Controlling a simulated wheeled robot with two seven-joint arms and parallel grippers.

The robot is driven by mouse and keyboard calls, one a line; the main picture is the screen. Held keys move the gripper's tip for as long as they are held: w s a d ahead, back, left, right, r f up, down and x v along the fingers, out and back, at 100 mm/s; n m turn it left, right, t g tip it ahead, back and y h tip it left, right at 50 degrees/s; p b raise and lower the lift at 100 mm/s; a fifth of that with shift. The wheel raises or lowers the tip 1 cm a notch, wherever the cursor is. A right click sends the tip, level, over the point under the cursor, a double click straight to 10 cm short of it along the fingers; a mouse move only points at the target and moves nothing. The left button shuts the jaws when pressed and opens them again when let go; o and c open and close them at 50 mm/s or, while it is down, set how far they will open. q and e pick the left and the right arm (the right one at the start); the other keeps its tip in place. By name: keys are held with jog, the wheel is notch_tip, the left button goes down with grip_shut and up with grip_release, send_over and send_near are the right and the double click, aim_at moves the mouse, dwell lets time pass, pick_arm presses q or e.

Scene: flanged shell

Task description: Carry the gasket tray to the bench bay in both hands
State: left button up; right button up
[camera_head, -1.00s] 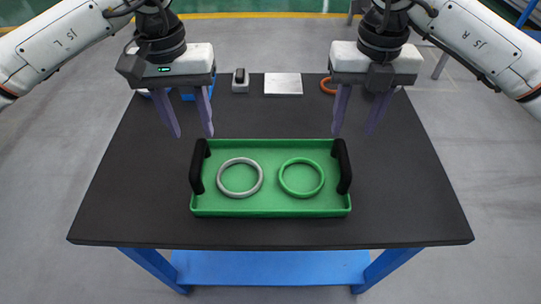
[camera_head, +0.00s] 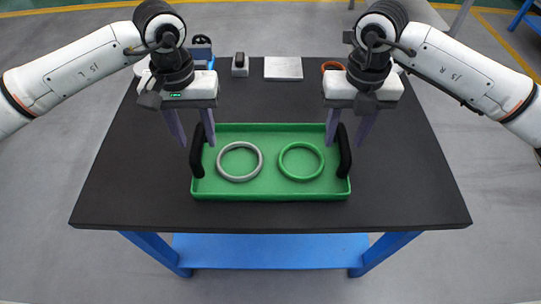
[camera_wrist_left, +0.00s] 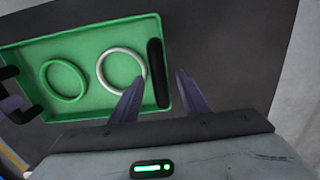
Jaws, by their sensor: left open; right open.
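The green gasket tray (camera_head: 270,192) lies on the dark bench top, with a black handle at each end and a grey ring (camera_head: 222,165) and a green ring (camera_head: 283,165) lying apart inside it. My left gripper (camera_head: 197,146) is open, its fingers either side of the left handle (camera_head: 196,158) as seen from above. My right gripper (camera_head: 343,146) is open at the right handle (camera_head: 345,158). In the left wrist view, the tray (camera_wrist_left: 92,112) shows with the near handle (camera_wrist_left: 158,75) just beyond my open left fingers (camera_wrist_left: 155,90). Neither gripper visibly holds a handle.
At the bench's back stand a small grey block with a black top (camera_head: 240,66), a pale flat plate (camera_head: 283,68) and an orange ring (camera_head: 333,66), partly hidden. A blue item (camera_head: 205,63) sits behind my left gripper. The bench front (camera_head: 270,215) is clear.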

pick_arm(q)
jog(key=shift+f, duration=0.85)
pick_arm(e)
jog(key=shift+f, duration=0.8)
pick_arm(q)
grip_shut()
pick_arm(e)
grip_shut()
pick_arm(q)
jog(key=shift+r, duration=0.15)
pick_arm(e)
jog(key=shift+r, duration=0.15)
